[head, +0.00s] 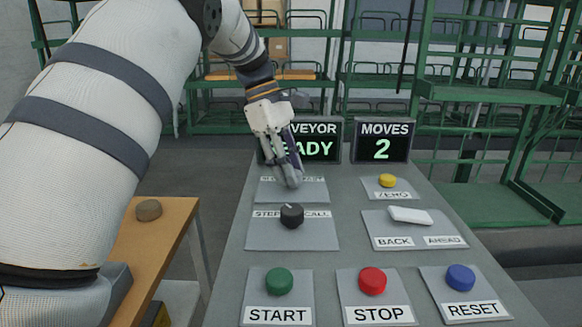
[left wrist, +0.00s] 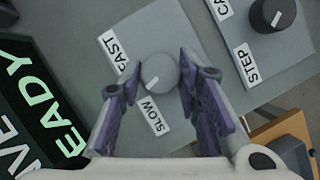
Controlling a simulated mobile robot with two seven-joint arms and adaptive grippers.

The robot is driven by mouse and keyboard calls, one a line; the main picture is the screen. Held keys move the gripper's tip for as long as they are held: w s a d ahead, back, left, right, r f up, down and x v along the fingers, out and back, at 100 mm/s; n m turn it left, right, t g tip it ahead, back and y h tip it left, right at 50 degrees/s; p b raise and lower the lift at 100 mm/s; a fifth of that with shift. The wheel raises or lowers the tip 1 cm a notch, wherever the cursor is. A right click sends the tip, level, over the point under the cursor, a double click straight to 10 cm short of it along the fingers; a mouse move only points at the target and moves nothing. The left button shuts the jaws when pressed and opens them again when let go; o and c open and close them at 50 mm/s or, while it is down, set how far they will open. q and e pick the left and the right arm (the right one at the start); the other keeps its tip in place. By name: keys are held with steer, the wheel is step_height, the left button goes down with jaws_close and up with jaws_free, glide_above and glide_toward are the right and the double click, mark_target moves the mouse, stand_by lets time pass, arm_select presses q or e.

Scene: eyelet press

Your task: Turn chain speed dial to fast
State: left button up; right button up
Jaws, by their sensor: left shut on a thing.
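The chain speed dial (left wrist: 160,72) is a round grey knob on a light plate with labels, one reading SLOW (left wrist: 155,115) and one that appears to read FAST (left wrist: 115,52). Its white mark lies on the side toward SLOW. My left gripper (left wrist: 158,80) is shut on the dial, one purple-padded finger on each side. In the head view, my left gripper (head: 291,180) reaches down onto the plate (head: 318,194) and hides the dial. My right gripper is not in view.
The black step/call knob (head: 292,215) stands just in front. Green START (head: 279,281), red STOP (head: 372,281), blue RESET (head: 461,277) and yellow ZERO (head: 387,180) buttons and a white back/ahead rocker (head: 410,215) share the panel. Displays behind show READY, partly hidden, and MOVES 2 (head: 381,142).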

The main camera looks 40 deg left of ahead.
arm_select(q)
steer(key=m+g, duration=0.1)
steer(key=m, duration=0.1)
steer(key=m+g+b, duration=0.1)
steer(key=m, duration=0.2)
steer(key=shift+w+f+m, duration=0.2)
steer(key=shift+m, duration=0.1)
steer(key=shift+r+m+g+y+b, duration=0.1)
steer(key=shift+m+g+y+b, duration=0.25)
steer(key=shift+m, duration=0.75)
steer(key=shift+m+g+y+b, duration=0.25)
steer(key=shift+m+g+b, duration=0.2)
steer(key=shift+m, duration=0.65)
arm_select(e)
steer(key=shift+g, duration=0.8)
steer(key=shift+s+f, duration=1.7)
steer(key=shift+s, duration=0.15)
arm_select(q)
steer(key=o, duration=1.1)
steer(key=shift+r, duration=0.15)
